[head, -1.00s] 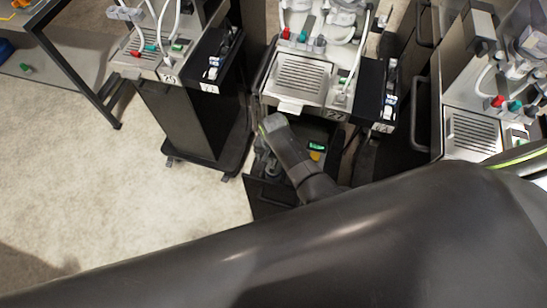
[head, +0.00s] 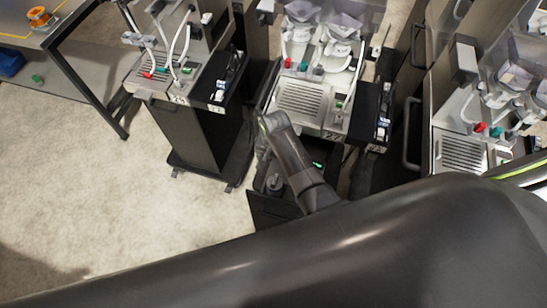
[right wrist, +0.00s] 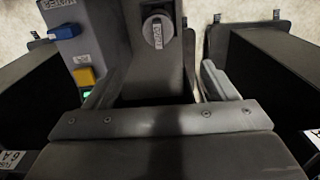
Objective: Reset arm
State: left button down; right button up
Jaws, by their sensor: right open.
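My right arm crosses the bottom of the head view and bends down in front of the middle dispenser (head: 301,100). Its gripper is mostly hidden behind the arm there. In the right wrist view my right gripper (right wrist: 160,78) has its two fingers wide apart, one on each side. A dark upright part with a round labelled knob (right wrist: 157,32) shows between and beyond them. I cannot tell how far away it is, and I see nothing held. My left gripper is not in view.
A dark open compartment (head: 270,212) lies below the middle dispenser, close to my arm. Dispensers stand left (head: 165,75) and right (head: 462,152). A grey table (head: 40,70) is at far left. The pale floor (head: 95,190) at left is clear. A yellow button (right wrist: 84,77) shows in the wrist view.

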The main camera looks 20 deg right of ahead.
jog(key=shift+r, duration=0.15)
jog(key=shift+s+d, duration=0.1)
jog(key=s+d+r+n+t+h, duration=0.1)
jog(key=s+d+r+n, duration=0.1)
jog(key=s+d+r, duration=0.5)
jog(key=s+d+r+n+t, duration=0.2)
jog(key=s+d+r, duration=0.15)
jog(key=s, duration=0.55)
jog(key=s+d+r+n+t+h, duration=0.1)
jog(key=s+d+r+n, duration=0.2)
jog(key=s+d+r, duration=0.4)
notch_tip(320, 180, down, 35)
jog(key=g+b, duration=0.2)
jog(key=b, duration=0.6)
jog(key=s+f+b, duration=0.3)
jog(key=s+f, duration=0.4)
jog(key=f, duration=0.4)
jog(key=s+f+y+b, duration=0.1)
jog(key=s+f+b, duration=0.2)
jog(key=s+f, duration=0.5)
notch_tip(320, 180, down, 3)
jog(key=shift+s+a+f+g, duration=0.2)
jog(key=shift+s+a+g, duration=0.1)
jog(key=shift+g, duration=0.1)
